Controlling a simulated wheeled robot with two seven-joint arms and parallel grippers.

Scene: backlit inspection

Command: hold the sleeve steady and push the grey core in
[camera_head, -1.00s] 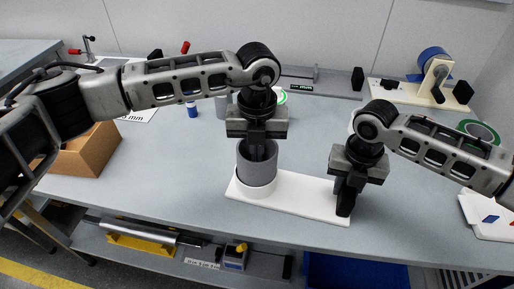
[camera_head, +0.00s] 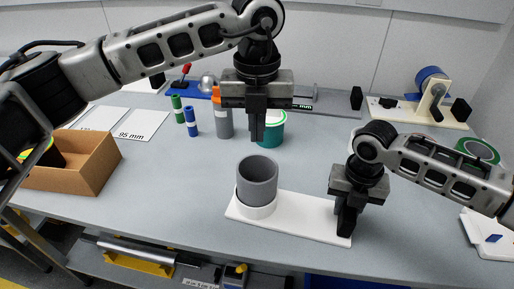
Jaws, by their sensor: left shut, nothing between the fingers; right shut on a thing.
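The grey core (camera_head: 257,180), a hollow open-topped cylinder, stands upright in the short white sleeve (camera_head: 257,211). Much of it shows above the sleeve's rim; how deep its lower end sits is hidden. The sleeve is on one end of a flat white base plate (camera_head: 299,213) on the bench. My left gripper (camera_head: 257,136) is shut and empty, above the core and clear of it. My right gripper (camera_head: 346,230) is shut on the right end of the base plate, and its fingers hide what they grip there.
Behind stand a green-and-white tape roll (camera_head: 271,132), a grey bottle with an orange top (camera_head: 223,120) and small blue and green cylinders. A cardboard box (camera_head: 78,165) is at left, a tape dispenser (camera_head: 432,95) at back right. The bench in front of the box is clear.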

